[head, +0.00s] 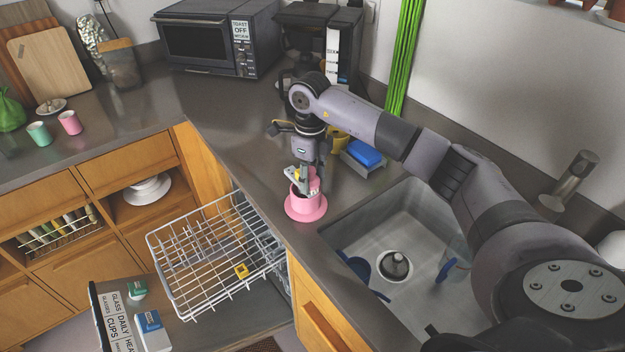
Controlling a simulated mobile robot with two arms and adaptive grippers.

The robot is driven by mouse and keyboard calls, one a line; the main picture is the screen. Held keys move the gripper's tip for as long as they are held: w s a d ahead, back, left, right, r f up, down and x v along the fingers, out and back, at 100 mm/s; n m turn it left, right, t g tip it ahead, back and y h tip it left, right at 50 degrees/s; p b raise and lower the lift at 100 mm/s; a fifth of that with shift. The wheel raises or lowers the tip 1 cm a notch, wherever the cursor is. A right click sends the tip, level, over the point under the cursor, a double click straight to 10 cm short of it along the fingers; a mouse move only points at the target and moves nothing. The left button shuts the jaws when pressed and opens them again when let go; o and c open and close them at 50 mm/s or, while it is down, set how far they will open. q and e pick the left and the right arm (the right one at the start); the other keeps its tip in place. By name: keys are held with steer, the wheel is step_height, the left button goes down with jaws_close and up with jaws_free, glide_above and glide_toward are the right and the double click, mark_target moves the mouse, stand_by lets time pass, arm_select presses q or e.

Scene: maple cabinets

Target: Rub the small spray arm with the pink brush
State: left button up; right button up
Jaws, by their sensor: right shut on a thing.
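My right gripper (306,178) reaches down from above at the counter corner by the sink. It is shut on a pink piece, which I take to be the top of the pink brush (313,183). Right below it is a pink round holder (306,208) with a wide flat base, standing on the counter. The gripper hides much of the brush, and I cannot tell how far it sits inside the holder. I cannot pick out the small spray arm for sure. My left gripper is not in view.
The sink (405,235) holds blue items (357,266). A white dish rack (205,262) is pulled out over the open dishwasher door. A blue sponge (364,153) sits in a grey holder behind the gripper. The counter left of the gripper is clear.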

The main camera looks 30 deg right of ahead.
steer(key=shift+s+d+p, duration=0.1)
steer(key=shift+s+p, duration=0.25)
steer(key=shift+s, duration=1.75)
steer(key=shift+w+r, duration=0.1)
step_height(320, 180, up, 6)
steer(key=p, duration=0.4)
step_height(320, 180, up, 3)
steer(key=shift+f+p, duration=0.1)
steer(key=shift+p, duration=0.65)
